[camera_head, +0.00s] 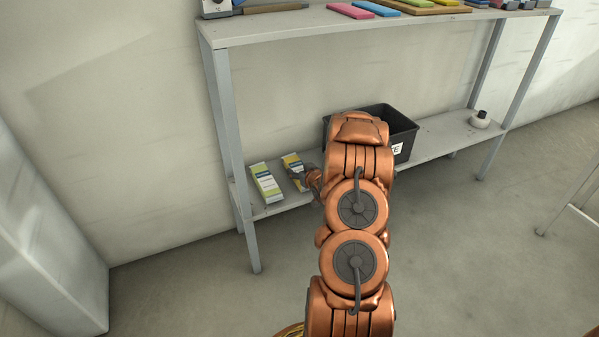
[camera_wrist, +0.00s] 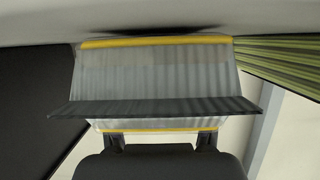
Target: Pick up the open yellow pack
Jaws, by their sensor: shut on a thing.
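The yellow pack (camera_head: 292,163), with a blue patch on its face, is on the lower shelf in the head view. My gripper (camera_head: 307,180) is at its lower right side. In the wrist view a grey, see-through pack with yellow edges (camera_wrist: 150,65) fills the middle, with a dark band across it. My gripper's fingers (camera_wrist: 161,142) reach its near edge and are shut on it; the fingertips are partly hidden behind it. I cannot see clearly whether the pack is off the shelf.
A green and white pack (camera_head: 266,184) lies just left; its green striped side (camera_wrist: 285,60) shows in the wrist view. A black bin (camera_head: 404,140) stands to the right, partly behind my arm. The upper shelf (camera_head: 300,22) hangs above.

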